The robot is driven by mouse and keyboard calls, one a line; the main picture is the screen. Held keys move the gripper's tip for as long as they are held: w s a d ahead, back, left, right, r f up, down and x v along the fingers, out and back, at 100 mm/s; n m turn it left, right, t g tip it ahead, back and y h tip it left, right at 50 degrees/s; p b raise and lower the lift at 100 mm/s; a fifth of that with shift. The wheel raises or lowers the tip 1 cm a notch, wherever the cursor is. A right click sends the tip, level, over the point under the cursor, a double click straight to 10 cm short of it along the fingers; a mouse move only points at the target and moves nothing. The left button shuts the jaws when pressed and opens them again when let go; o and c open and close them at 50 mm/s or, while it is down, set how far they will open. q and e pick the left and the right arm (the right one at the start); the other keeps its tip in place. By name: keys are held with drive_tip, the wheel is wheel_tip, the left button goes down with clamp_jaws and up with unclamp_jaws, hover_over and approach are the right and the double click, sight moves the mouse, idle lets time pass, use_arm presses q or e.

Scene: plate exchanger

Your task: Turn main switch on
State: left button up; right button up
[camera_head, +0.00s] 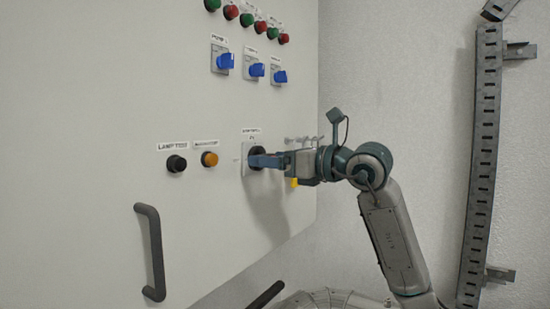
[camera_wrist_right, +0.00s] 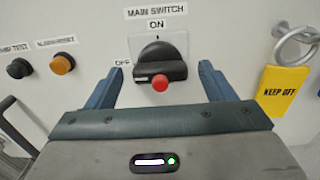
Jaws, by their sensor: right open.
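The main switch (camera_wrist_right: 160,66) is a black rotary knob with a red spot (camera_wrist_right: 160,83) on its front, under a "MAIN SWITCH" label. "ON" is marked above it and "OFF" to its left. Its black handle bar looks roughly level; which mark it points to is hard to tell. In the head view the switch (camera_head: 257,153) is partly hidden by my right gripper (camera_head: 262,160). That gripper (camera_wrist_right: 160,70) is open, with one blue finger on each side of the switch. Gaps show between fingers and knob. My left gripper is not in view.
A padlock ring (camera_wrist_right: 297,42) with a yellow "KEEP OFF" tag (camera_wrist_right: 288,92) hangs right of the switch. An orange button (camera_head: 209,159) and a black lamp test button (camera_head: 177,163) are to the left. A handle (camera_head: 152,252) stands out below them. Blue knobs (camera_head: 256,70) are above.

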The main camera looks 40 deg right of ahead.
drive_tip(key=c, duration=1)
drive_tip(key=shift+m, duration=0.3)
drive_tip(key=m+b, duration=0.1)
drive_tip(key=m, duration=0.3)
drive_tip(key=m+b, duration=0.1)
drive_tip(key=m, duration=0.3)
drive_tip(key=m+b, duration=0.1)
drive_tip(key=m, duration=0.4)
drive_tip(key=shift+d, duration=0.1)
drive_tip(key=m+b, duration=0.1)
drive_tip(key=m, duration=0.3)
drive_tip(key=shift+f, duration=0.1)
drive_tip(key=shift+m, duration=0.3)
